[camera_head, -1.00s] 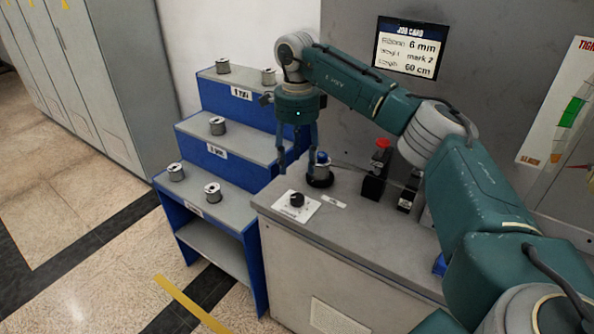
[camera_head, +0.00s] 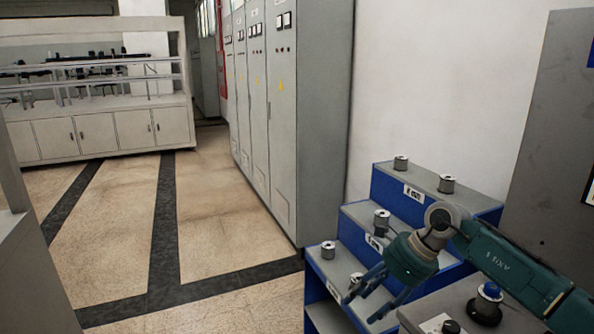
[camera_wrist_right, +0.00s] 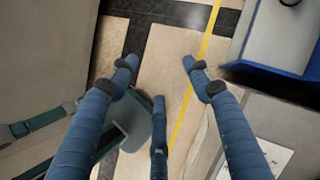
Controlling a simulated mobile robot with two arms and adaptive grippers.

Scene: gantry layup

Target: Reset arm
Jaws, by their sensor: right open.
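My right arm (camera_head: 520,270) comes in from the lower right in the head view. Its gripper (camera_head: 362,306) is open and empty, fingers pointing down and left in front of the blue stepped rack. In the right wrist view, the gripper's fingers (camera_wrist_right: 160,75) are spread apart with only floor between them. A spool with a blue top (camera_head: 487,302) stands on the grey bench below the arm, apart from the gripper. My left gripper is not in view.
The blue stepped rack (camera_head: 385,188) holds several metal spools, including one on the top step (camera_head: 446,184). Grey cabinets (camera_head: 270,130) line the wall. Open tiled floor (camera_head: 215,215) lies left.

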